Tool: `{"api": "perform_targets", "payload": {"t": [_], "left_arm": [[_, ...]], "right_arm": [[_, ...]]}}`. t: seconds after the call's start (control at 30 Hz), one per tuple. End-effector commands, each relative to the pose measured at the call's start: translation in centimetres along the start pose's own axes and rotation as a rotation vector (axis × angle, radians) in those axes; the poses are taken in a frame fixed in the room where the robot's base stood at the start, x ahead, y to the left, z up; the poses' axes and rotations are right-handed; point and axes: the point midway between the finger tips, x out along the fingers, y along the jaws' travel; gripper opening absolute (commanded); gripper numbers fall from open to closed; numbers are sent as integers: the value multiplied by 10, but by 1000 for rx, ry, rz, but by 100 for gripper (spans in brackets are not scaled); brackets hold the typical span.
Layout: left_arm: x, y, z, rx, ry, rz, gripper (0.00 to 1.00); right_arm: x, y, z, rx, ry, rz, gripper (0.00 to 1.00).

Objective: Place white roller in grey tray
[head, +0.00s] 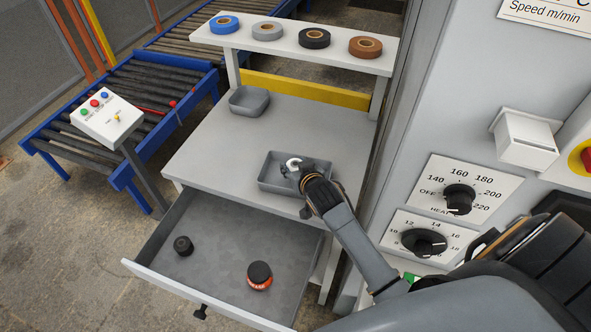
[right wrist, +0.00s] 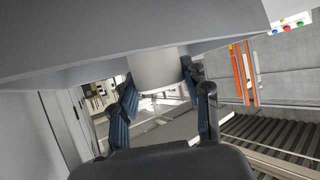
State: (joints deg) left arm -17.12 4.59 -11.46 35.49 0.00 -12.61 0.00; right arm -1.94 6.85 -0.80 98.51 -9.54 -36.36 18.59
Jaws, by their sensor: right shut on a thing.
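My right gripper (head: 300,172) is over the larger grey tray (head: 276,187) on the workbench. It is shut on the white roller (head: 292,162), which shows as a small white curved piece at the fingertips in the head view. In the right wrist view the white roller (right wrist: 156,69) is a pale cylinder between the two dark fingers of the right gripper (right wrist: 160,95). The gripper hides part of the roller and tray. Whether the roller touches the tray floor cannot be told. My left gripper is not in view.
A smaller grey tray (head: 249,102) stands at the bench's back left. An open drawer (head: 222,250) holds a black roll and a black-and-red item. Several tape rolls (head: 314,38) sit on the shelf. A machine panel (head: 460,130) stands close right; a conveyor (head: 150,90) is left.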

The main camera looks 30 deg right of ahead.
Motion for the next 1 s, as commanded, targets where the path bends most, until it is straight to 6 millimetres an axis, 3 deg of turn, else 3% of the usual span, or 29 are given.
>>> {"api": "perform_targets", "payload": {"t": [0.17,0.53,0.57,0.67,1.0], "left_arm": [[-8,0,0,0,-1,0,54],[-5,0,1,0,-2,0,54],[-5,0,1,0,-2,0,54],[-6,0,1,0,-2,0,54],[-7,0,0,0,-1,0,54]], "right_arm": [[8,-1,18,0,-4,-1,11],[10,-1,22,1,-3,-1,11],[10,-1,22,0,-4,-1,51],[10,-1,22,0,-4,-1,70],[8,-1,20,0,-3,-1,70]]}}
